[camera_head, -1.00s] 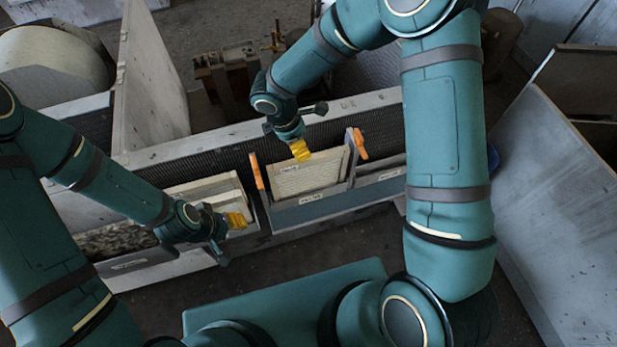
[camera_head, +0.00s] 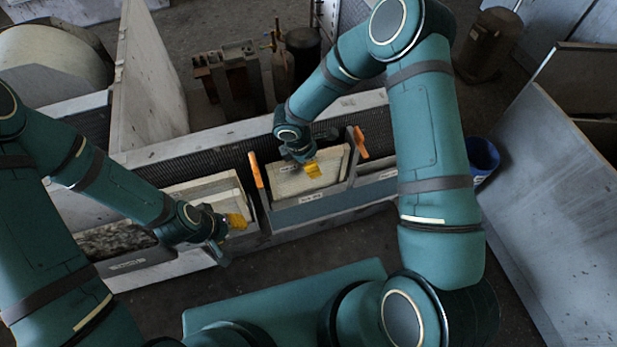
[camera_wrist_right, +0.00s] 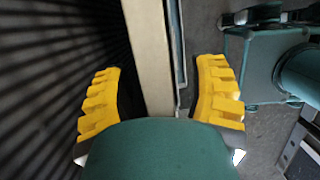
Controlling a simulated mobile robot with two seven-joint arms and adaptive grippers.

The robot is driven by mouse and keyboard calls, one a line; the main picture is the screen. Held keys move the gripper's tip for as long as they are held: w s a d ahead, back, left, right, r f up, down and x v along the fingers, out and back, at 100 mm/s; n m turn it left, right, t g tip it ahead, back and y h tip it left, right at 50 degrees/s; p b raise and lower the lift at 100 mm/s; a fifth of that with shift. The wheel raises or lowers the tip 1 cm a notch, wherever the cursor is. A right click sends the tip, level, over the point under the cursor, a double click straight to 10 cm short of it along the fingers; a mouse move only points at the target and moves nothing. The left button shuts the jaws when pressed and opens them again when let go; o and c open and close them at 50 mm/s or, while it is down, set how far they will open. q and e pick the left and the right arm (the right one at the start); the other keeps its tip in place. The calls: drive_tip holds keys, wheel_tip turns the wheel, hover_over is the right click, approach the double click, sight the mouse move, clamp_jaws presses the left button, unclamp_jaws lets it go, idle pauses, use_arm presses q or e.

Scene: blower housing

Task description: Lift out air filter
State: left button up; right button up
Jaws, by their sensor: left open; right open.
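The cream air filter (camera_head: 288,179) sits upright in the middle slot of the housing, between two orange latches (camera_head: 257,170) (camera_head: 361,143). My right gripper (camera_head: 313,170) is at the filter's upper edge. In the right wrist view the open yellow fingers (camera_wrist_right: 160,98) stand on either side of the filter's pale edge (camera_wrist_right: 150,45), with gaps on both sides. My left gripper (camera_head: 237,221) is open and empty in front of the left slot, beside another pale filter panel (camera_head: 205,188). The lower part of the middle filter is hidden behind the grey front plate (camera_head: 310,207).
A dark ribbed grille (camera_head: 225,158) runs behind the slots. A tall pale panel (camera_head: 150,80) stands at left and large grey sheets (camera_head: 560,200) lean at right. A blue bin (camera_head: 482,158) stands behind my right arm.

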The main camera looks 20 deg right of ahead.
drive_tip(key=shift+o, duration=0.2)
clamp_jaws()
drive_tip(key=shift+s+r, duration=0.1)
drive_tip(key=shift+r, duration=0.05)
